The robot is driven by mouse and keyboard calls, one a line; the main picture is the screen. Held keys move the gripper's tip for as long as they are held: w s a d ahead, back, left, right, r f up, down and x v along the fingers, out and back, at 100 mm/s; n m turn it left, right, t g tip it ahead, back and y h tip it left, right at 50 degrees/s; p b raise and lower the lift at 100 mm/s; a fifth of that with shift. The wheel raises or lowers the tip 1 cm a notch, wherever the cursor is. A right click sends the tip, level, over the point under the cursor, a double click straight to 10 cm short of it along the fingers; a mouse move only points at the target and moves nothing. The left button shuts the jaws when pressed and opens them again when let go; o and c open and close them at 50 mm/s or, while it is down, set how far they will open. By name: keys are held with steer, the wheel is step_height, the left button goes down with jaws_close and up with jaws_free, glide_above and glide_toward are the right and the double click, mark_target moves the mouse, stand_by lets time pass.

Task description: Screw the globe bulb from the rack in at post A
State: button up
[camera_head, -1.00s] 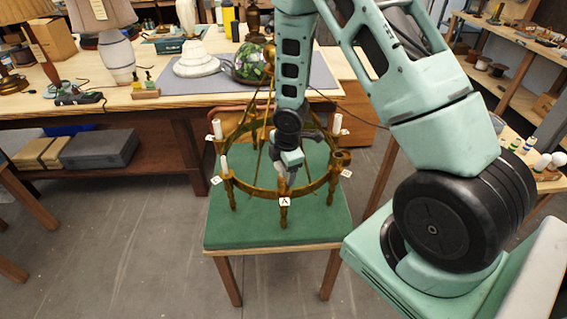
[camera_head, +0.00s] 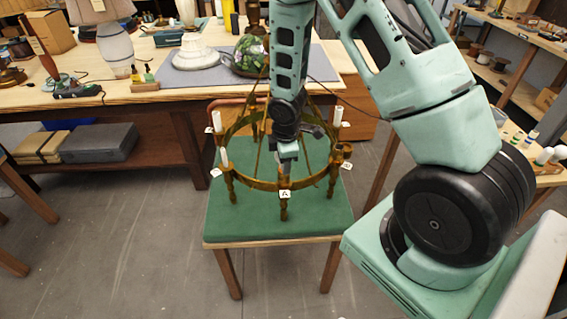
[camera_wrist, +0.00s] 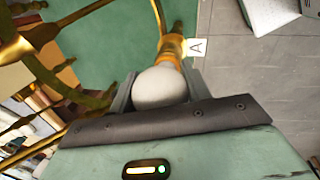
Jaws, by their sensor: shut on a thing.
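The white globe bulb (camera_wrist: 160,88) is between the jaws of my gripper (camera_wrist: 163,92) in the wrist view. Its far end lines up with the brass post A (camera_wrist: 171,48), beside the white tag marked A (camera_wrist: 196,47). I cannot tell whether the bulb's base is inside the socket or just above it. In the head view my gripper (camera_head: 286,168) points down at the near side of the brass ring, above the A tag (camera_head: 285,194). The bulb is not clear there, and the socket is largely hidden by my gripper.
The brass chandelier ring (camera_head: 252,184) stands on a green-topped stool (camera_head: 320,225). Several other posts carry white sleeves, and slanting rods rise from the ring close to my arm. A workbench (camera_head: 120,105) with lamps stands behind. A side table (camera_head: 548,180) is at right.

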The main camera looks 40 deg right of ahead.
steer(key=shift+m, duration=1.2)
steer(key=shift+w+m+g+h+b, duration=0.1)
steer(key=shift+m+g+h+b, duration=0.3)
steer(key=shift+m, duration=0.6)
steer(key=m, duration=0.4)
steer(key=shift+d+m+g, duration=0.1)
steer(key=shift+m+g, duration=0.3)
steer(key=shift+m, duration=0.7)
steer(key=shift+m, duration=1.2)
steer(key=m+g, duration=0.1)
steer(key=m, duration=0.2)
steer(key=shift+s, duration=0.2)
steer(key=o, duration=1.2)
steer(key=shift+c, duration=0.2)
